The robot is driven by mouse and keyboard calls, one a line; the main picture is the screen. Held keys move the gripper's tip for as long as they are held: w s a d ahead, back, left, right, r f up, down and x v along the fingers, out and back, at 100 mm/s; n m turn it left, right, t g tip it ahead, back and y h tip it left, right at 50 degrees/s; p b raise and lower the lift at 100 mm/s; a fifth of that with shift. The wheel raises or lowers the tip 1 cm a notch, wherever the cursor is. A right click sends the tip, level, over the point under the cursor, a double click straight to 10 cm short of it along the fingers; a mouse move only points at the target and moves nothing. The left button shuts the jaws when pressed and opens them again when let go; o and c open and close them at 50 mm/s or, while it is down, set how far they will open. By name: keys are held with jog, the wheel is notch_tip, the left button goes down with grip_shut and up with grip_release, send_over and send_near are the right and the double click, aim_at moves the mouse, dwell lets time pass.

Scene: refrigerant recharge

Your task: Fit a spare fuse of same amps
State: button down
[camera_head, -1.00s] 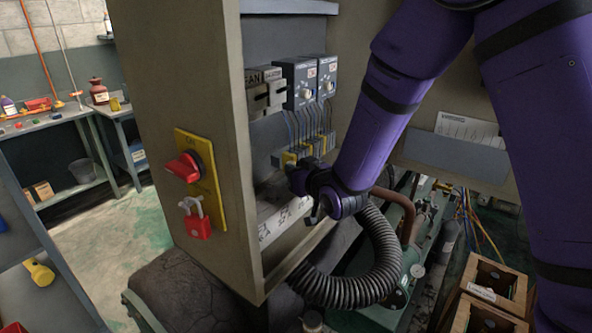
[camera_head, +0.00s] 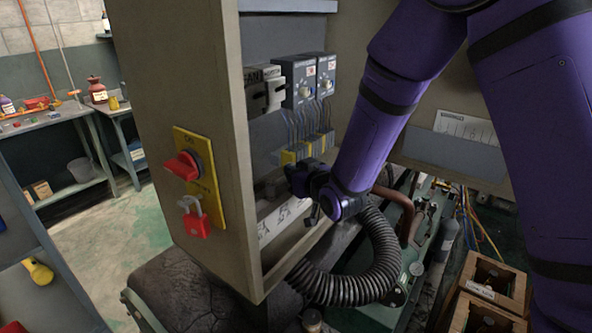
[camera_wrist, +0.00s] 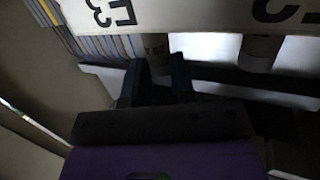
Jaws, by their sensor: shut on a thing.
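My gripper (camera_head: 294,180) is inside the open electrical cabinet (camera_head: 190,90), low down in front of a white label strip (camera_head: 282,222). In the wrist view, my gripper (camera_wrist: 157,68) is shut on a pale cylindrical fuse (camera_wrist: 156,46) with small dark print that I cannot read. The fuse's upper end is hidden behind the white label strip (camera_wrist: 200,15), which shows upside-down characters. A second pale cylinder (camera_wrist: 259,50) hangs beside it to the right, apart from my fingers. Whether the held fuse is seated in a holder I cannot tell.
A red rotary switch (camera_head: 183,165) with a red padlock (camera_head: 197,222) is on the cabinet's side. Relays (camera_head: 300,82) and wired terminals (camera_head: 312,146) sit above my gripper. A black corrugated hose (camera_head: 345,288) and a wooden box (camera_head: 497,280) are below right.

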jog(key=shift+f, duration=0.65)
jog(key=c, duration=0.9)
grip_release()
